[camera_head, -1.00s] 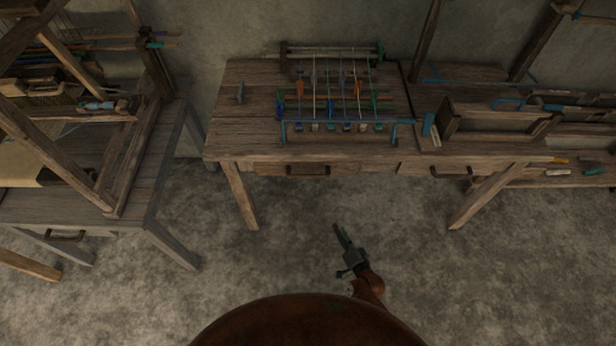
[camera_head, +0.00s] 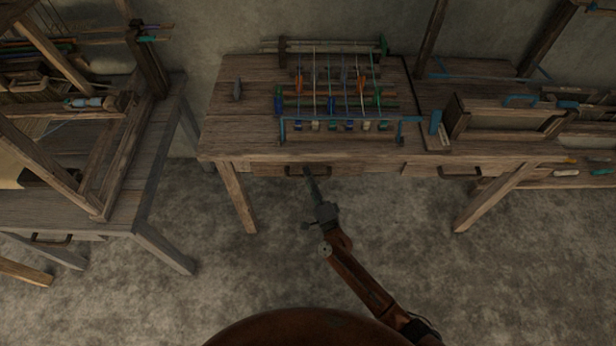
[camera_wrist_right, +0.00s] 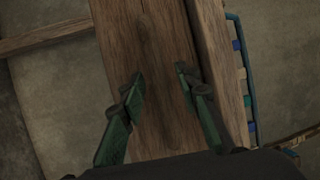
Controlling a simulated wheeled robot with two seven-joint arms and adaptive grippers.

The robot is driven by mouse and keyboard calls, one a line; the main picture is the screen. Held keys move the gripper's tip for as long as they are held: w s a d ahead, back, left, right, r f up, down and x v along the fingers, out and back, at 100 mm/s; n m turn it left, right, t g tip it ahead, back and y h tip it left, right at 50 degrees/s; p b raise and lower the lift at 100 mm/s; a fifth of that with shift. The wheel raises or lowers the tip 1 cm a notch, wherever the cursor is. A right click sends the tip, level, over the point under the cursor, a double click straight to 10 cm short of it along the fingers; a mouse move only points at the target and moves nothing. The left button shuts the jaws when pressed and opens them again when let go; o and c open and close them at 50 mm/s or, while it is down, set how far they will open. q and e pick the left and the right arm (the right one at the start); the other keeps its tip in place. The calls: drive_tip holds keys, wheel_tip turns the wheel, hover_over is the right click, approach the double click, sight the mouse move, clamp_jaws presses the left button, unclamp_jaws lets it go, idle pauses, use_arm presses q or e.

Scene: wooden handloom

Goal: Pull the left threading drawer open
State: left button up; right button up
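The left threading drawer (camera_head: 270,170) is set under the front edge of the middle table and looks closed. Its dark handle (camera_head: 293,171) is partly covered by my right gripper (camera_head: 308,173), whose tips reach up to it from the front. In the right wrist view my right gripper (camera_wrist_right: 160,75) is open, with its two green fingers apart in front of a wooden front (camera_wrist_right: 150,40). My left gripper is not in view.
The middle table (camera_head: 225,125) carries a threading rack (camera_head: 340,100) with several coloured threads. A second drawer handle (camera_head: 459,173) is to the right. A loom stands on the left table (camera_head: 150,170). Table legs (camera_head: 238,198) flank the drawers. The floor in front is clear.

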drive_tip(key=shift+c, duration=0.4)
clamp_jaws()
idle(0.4)
